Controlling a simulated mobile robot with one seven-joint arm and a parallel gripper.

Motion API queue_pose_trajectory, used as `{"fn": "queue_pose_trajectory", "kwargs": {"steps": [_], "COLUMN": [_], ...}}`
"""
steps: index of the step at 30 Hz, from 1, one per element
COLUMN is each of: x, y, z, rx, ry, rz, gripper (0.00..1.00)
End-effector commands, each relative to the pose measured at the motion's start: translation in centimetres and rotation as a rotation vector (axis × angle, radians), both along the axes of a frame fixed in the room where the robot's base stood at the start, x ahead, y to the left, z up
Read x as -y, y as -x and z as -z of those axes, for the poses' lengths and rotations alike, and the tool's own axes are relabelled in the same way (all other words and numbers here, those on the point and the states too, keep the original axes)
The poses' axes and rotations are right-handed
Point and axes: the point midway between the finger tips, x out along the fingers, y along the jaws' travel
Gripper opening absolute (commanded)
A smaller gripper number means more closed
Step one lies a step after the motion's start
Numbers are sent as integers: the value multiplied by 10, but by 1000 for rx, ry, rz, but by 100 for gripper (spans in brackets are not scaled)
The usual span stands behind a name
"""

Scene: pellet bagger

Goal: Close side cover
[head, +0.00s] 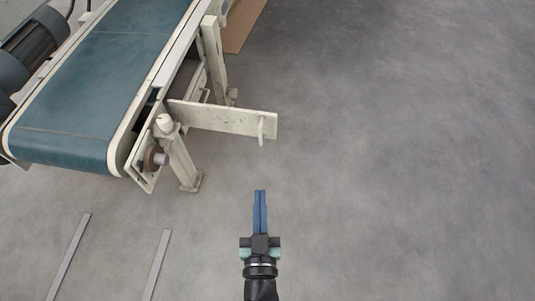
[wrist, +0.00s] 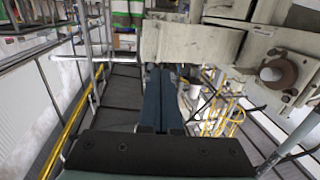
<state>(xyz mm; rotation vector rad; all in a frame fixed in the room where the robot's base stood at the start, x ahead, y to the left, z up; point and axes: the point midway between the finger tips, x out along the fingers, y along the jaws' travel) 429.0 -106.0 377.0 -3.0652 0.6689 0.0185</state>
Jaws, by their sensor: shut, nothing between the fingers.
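The side cover (head: 222,118) is a cream panel that sticks out to the right from the side of the conveyor frame, swung open, with a small upright handle (head: 262,129) near its free end. In the wrist view the cover (wrist: 190,45) spans the upper middle, and a pale rod, likely its handle (wrist: 80,58), points left. My gripper (head: 260,193) is shut and empty, its blue fingers together, below the free end of the cover in the head view and apart from it. In the wrist view the fingers (wrist: 160,85) point toward the cover's lower edge.
The conveyor with its green-blue belt (head: 95,80) fills the upper left, with a motor (head: 40,45) beside it. A brown roller end (head: 154,158) and a support leg (head: 185,165) stand near the cover. Two grey strips (head: 68,257) lie at lower left. The floor to the right is clear.

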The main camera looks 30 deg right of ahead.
Motion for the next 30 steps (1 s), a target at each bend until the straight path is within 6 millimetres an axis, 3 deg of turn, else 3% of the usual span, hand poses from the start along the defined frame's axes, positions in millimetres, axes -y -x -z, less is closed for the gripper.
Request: {"fn": "queue_pose_trajectory", "kwargs": {"steps": [5, 21, 30], "x": [7, 51, 59], "y": [-10, -105, -125], "z": [5, 6, 5], "rx": [-1, 1, -3], "ry": [1, 0, 0], "rz": [7, 6, 4], "gripper": [0, 0, 0]}}
